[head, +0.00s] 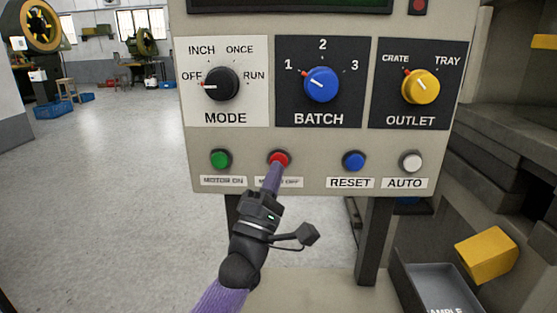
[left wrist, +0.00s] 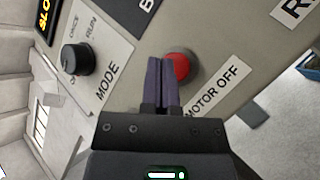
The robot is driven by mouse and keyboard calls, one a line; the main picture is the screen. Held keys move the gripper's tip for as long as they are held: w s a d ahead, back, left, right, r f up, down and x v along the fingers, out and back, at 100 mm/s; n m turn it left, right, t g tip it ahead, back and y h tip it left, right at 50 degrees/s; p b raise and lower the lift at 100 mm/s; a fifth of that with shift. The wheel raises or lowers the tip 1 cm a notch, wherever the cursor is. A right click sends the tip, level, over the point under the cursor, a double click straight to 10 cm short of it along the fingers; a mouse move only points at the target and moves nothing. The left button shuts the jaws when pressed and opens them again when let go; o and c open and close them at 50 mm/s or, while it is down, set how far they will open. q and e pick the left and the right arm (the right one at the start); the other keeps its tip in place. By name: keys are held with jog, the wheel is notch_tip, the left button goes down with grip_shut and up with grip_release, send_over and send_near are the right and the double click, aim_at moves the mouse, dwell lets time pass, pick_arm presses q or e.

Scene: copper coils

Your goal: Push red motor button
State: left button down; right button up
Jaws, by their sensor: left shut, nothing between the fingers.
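The red motor button (head: 279,158) is in the lower row of the control panel, above the label "MOTOR OFF", which my gripper partly covers in the head view. My left gripper (head: 273,172) is shut and empty, its purple fingertips at the lower edge of the red button. In the left wrist view the closed fingers (left wrist: 161,82) overlap the left side of the red button (left wrist: 180,66). I cannot tell whether they touch it. My right gripper is not in view.
The green button (head: 220,159) sits left of the red one; the blue reset button (head: 354,161) and white auto button (head: 411,161) sit to the right. The mode (head: 221,84), batch (head: 321,85) and outlet (head: 421,87) knobs are above. A grey bin (head: 408,284) stands lower right.

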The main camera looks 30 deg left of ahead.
pick_arm(q)
jog(key=s+p, duration=0.1)
jog(key=s+d+p, duration=0.1)
jog(key=s, duration=0.1)
jog(key=s+d+p, duration=0.1)
jog(key=shift+s+d, duration=0.1)
jog(key=shift+s, duration=0.15)
dwell(0.5)
